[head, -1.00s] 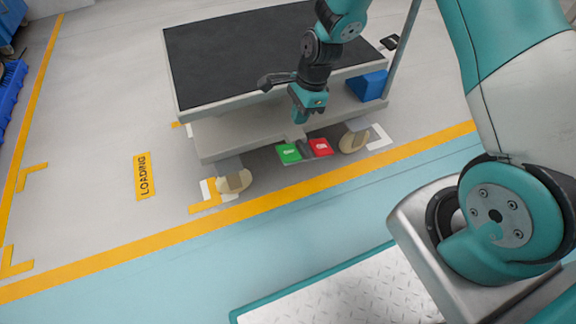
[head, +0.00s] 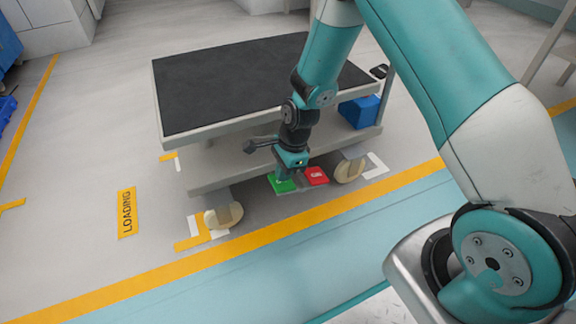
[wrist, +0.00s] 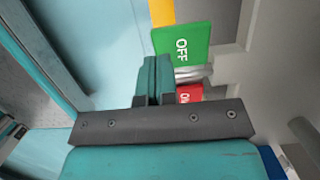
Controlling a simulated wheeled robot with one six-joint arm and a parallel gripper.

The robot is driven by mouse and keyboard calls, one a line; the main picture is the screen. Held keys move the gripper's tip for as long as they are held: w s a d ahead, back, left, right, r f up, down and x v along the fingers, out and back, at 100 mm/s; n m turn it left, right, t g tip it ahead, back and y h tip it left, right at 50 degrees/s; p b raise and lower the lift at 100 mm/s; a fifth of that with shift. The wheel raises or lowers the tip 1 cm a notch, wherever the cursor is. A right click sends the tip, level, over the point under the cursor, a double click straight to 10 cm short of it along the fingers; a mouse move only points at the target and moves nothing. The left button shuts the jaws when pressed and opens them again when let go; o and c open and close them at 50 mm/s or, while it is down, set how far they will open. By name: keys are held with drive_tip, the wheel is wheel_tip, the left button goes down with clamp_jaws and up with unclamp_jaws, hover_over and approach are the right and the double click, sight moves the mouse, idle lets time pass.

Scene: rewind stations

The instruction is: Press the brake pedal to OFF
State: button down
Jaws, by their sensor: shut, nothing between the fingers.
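The brake pedal has a green OFF pad (head: 282,187) and a red ON pad (head: 317,176) side by side under the front edge of the cart. In the wrist view the green pad (wrist: 183,42) shows its OFF lettering, and the red pad (wrist: 188,94) is partly hidden behind my fingers. My gripper (head: 283,177) is shut and empty, pointing down at the green pad. In the wrist view its fingertips (wrist: 157,62) overlap the green pad's edge. I cannot tell whether they touch it.
The cart (head: 250,80) has a dark top and a lower shelf just behind my gripper. A blue box (head: 360,112) sits on the shelf at the right. Cream casters (head: 224,216) stand on both sides of the pedal. The floor in front is clear, with a yellow line (head: 270,236).

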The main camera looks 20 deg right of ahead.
sight(275, 193)
drive_tip(key=shift+b+x, duration=1.1)
drive_tip(key=shift+x, duration=0.8)
drive_tip(key=shift+a+p, duration=0.15)
drive_tip(key=shift+p, duration=0.25)
drive_tip(key=shift+a+f+h+p, duration=0.15)
drive_tip(key=shift+a+h+p, duration=0.1)
drive_tip(key=shift+h+p, duration=0.45)
drive_tip(key=shift+a+f+h+p, duration=0.25)
drive_tip(key=shift+f+h+p, duration=0.2)
drive_tip(key=shift+h+p, duration=0.25)
drive_tip(key=shift+a+f+h+p, duration=0.2)
drive_tip(key=shift+f+h+p, duration=0.35)
drive_tip(key=shift+f+h, duration=0.25)
drive_tip(key=shift+a+f, duration=0.1)
drive_tip(key=shift+f, duration=0.3)
drive_tip(key=shift+f, duration=0.2)
